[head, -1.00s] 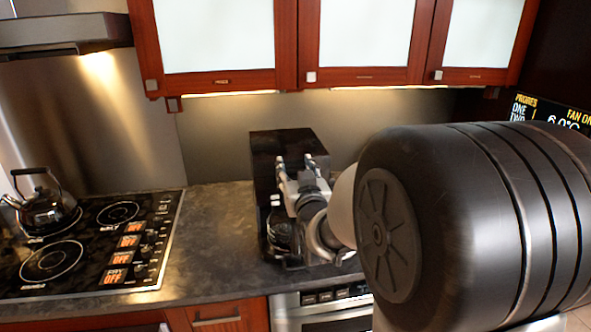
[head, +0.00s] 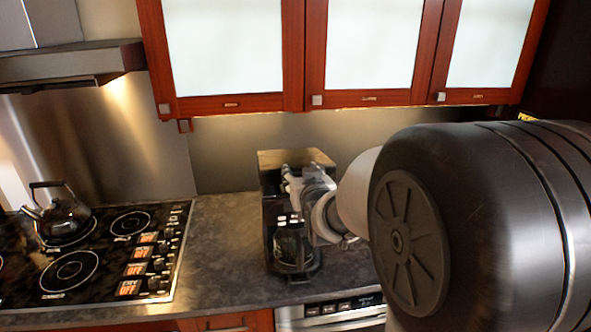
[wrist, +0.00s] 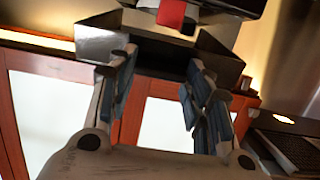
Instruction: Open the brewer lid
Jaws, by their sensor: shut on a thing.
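The brewer (head: 273,205) is a dark, boxy coffee machine on the counter, with a glass carafe (head: 293,250) in its lower front. Light buttons show on its front. Its top now looks tan. My gripper (head: 297,180) is at the brewer's upper front, reaching in from the right. In the wrist view my gripper (wrist: 160,60) has its fingers apart, at either side of a dark grey, box-shaped part, which I take for the brewer lid (wrist: 160,50). A red piece shows above it. The exact contact at the fingertips is hard to make out.
A cooktop (head: 185,255) with a black kettle (head: 64,215) lies to the left. Wall cabinets (head: 370,98) hang above the brewer. The counter (head: 225,225) between cooktop and brewer is clear. My own arm covers the right side of the head view.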

